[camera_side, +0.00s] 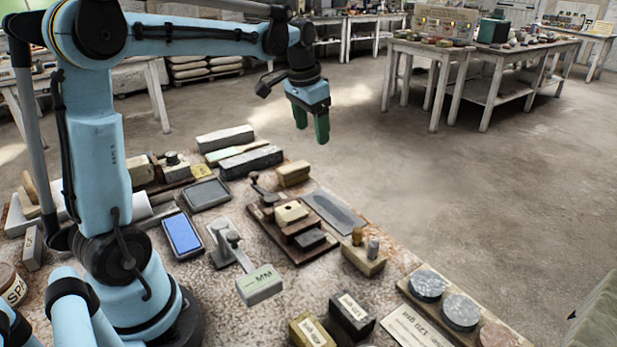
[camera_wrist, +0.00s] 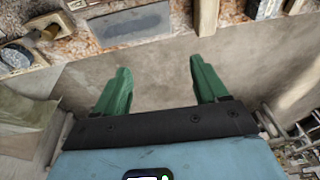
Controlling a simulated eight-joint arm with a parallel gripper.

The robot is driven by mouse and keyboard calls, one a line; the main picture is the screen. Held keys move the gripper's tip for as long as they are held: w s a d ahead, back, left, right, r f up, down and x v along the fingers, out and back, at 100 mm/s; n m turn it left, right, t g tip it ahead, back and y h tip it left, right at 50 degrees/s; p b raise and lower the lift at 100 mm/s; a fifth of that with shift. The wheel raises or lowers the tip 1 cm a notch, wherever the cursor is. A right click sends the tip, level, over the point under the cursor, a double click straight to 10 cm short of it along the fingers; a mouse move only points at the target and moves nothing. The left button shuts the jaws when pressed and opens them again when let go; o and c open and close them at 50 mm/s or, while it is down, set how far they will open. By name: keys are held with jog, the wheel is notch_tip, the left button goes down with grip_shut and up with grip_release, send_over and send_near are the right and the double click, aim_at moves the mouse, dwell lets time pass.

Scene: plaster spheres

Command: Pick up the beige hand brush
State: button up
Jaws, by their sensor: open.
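My gripper (camera_side: 311,128) hangs above and beyond the far edge of the speckled bench, its green fingers pointing down. In the wrist view the two fingers (camera_wrist: 160,68) stand apart with nothing between them, over bare floor. I cannot make out for sure which thing is the beige hand brush. A small beige block (camera_side: 293,173) lies near the bench's far edge, below my gripper and apart from it. Another beige block (camera_side: 291,212) sits on a dark wooden board (camera_side: 312,254). Either may be it; bristles are too small to tell.
The bench (camera_side: 205,330) is crowded. Long grey bars (camera_side: 252,162) lie at the back, a blue-faced slab (camera_side: 183,234) nearer my base, a lettered block (camera_side: 259,285) in the middle, and round discs (camera_side: 461,311) at the right. Open floor (camera_side: 420,190) lies beyond.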

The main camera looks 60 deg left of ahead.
jog(key=g, duration=0.2)
send_over(293, 166)
notch_tip(293, 166, down, 5)
jog(key=shift+h, duration=0.4)
jog(key=f, duration=0.7)
jog(key=shift+w+d, duration=0.2)
jog(key=shift+w, duration=0.15)
jog(key=shift+s+a+f, duration=0.1)
jog(key=shift+s+f, duration=0.05)
jog(key=shift+f, duration=1.15)
jog(key=shift+s+a+f, duration=0.1)
jog(key=shift+s+f, duration=0.05)
jog(key=shift+f, duration=1.1)
jog(key=shift+c, duration=0.4)
jog(key=c, duration=1.1)
jog(key=shift+r, duration=0.1)
jog(key=shift+r, duration=0.1)
